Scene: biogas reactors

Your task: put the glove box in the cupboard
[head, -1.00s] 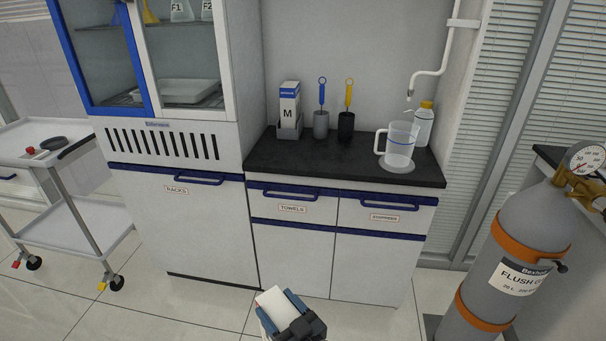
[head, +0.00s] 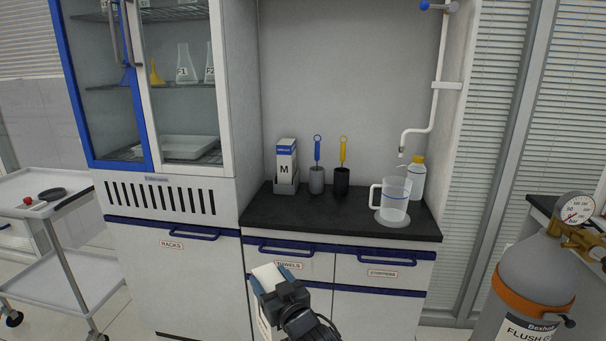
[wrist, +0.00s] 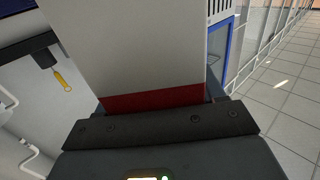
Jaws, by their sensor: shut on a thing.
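My gripper (head: 283,287) is shut on a white box, which I take to be the glove box (head: 267,274), in front of the towels drawer. In the wrist view the glove box (wrist: 135,45) rises large between the fingers, white with a dark red band near the jaws. Its far end is out of that view. Flasks and a tray show behind the glass.
A black worktop (head: 335,221) holds a white box marked M (head: 286,163) in a grey holder, two brushes in pots, a jug (head: 395,199) and a bottle. A trolley (head: 62,272) stands left. A gas cylinder (head: 532,285) stands right.

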